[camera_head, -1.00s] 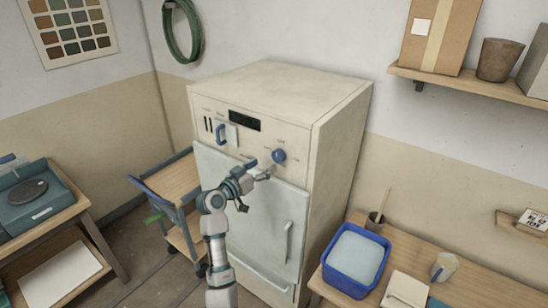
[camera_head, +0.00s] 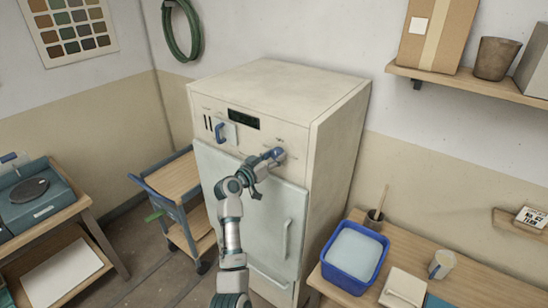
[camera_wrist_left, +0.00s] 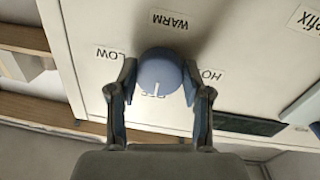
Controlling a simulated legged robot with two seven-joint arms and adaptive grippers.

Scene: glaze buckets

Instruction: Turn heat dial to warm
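The heat dial (camera_head: 280,153) is a round blue knob on the upper front panel of the cream cabinet (camera_head: 335,135). In the left wrist view the dial (camera_wrist_left: 160,70) has a white mark pointing to the partly covered OFF label. The WARM label (camera_wrist_left: 170,20) lies on the opposite side, with the LOW label (camera_wrist_left: 108,53) and the HOT label (camera_wrist_left: 210,75) to the sides. My left gripper (camera_head: 270,160) is at the dial, its fingers (camera_wrist_left: 159,80) open on either side of it. I cannot tell whether they touch it. My right gripper is not in view.
A blue latch handle (camera_head: 221,131) and a dark display (camera_head: 244,119) sit on the panel left of the dial. The cabinet's door handle (camera_head: 287,240) is below. A trolley (camera_head: 172,180) stands left, and a table with a blue tub (camera_head: 327,268) stands right.

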